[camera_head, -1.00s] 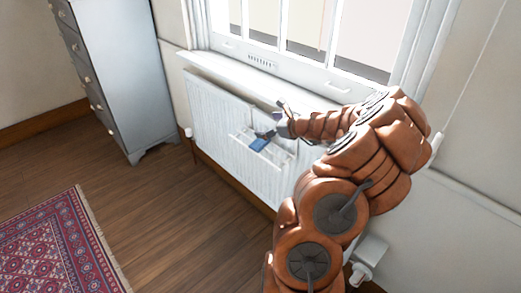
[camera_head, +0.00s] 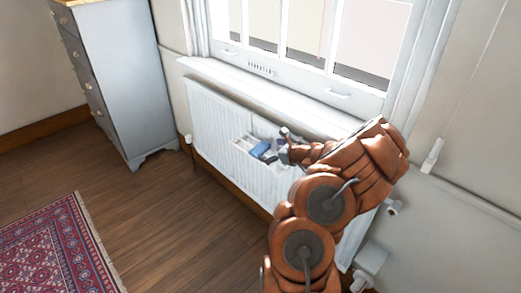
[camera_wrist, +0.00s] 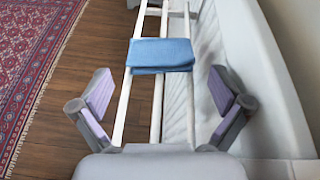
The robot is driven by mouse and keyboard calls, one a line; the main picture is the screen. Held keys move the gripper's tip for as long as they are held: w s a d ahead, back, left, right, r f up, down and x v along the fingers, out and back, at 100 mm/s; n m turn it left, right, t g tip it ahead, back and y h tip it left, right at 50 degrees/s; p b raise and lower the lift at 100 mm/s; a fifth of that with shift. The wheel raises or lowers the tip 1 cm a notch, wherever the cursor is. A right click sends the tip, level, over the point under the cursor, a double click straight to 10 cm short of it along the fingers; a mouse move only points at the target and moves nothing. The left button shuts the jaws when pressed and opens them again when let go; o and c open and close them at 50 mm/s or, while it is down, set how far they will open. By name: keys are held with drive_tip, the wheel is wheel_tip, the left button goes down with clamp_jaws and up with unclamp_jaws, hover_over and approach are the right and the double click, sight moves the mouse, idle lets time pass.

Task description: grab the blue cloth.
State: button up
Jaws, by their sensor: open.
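The blue cloth (camera_wrist: 161,54) is folded and lies across the white bars of a rack (camera_wrist: 157,100) in the wrist view. It also shows as a small blue patch (camera_head: 261,148) in front of the radiator in the head view, just left of my gripper (camera_head: 284,146). In the wrist view my gripper (camera_wrist: 161,98) is open, with its fingers spread to either side of the rack. The cloth lies ahead of the fingers, centred between them, and nothing is held.
The white radiator (camera_head: 215,115) stands behind the rack, under the window sill (camera_head: 262,92). A grey chest of drawers (camera_head: 118,75) is at the left. A patterned rug (camera_head: 55,245) lies on the wooden floor (camera_head: 165,215), which is otherwise clear between them.

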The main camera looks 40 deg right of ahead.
sight(263, 149)
drive_tip(key=shift+x, duration=2.95)
drive_tip(key=shift+c, duration=0.3)
drive_tip(key=shift+s, duration=0.1)
drive_tip(key=c, duration=0.7)
